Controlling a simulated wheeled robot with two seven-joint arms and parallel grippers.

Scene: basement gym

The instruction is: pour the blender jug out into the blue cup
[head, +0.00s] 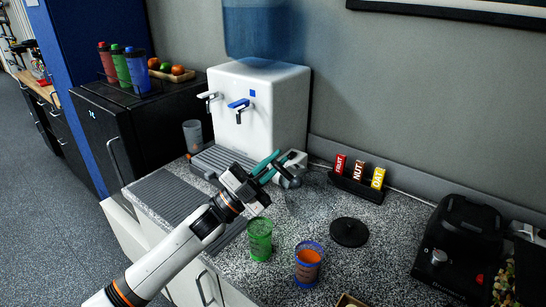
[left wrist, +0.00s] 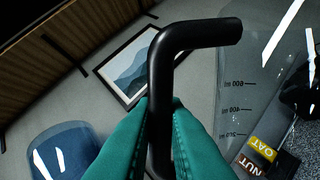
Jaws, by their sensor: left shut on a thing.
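The blue cup (head: 308,266) stands on the speckled counter with orange contents showing in it. A green cup (head: 260,240) stands to its left. My left gripper (head: 268,167) is above the counter, behind the two cups in the head view. Its teal fingers are shut on a black handle (left wrist: 195,38). The handle belongs to the clear blender jug (left wrist: 243,90), which has printed volume marks. In the head view the jug is faint and partly hidden, so its exact tilt and contents cannot be told. My right gripper is not in view.
A black round lid (head: 349,232) lies right of the cups. A white water dispenser (head: 262,105) stands behind my gripper. A snack rack (head: 357,188) is against the wall. A black appliance (head: 465,245) stands at the right. A grey cup (head: 192,135) stands left of the dispenser.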

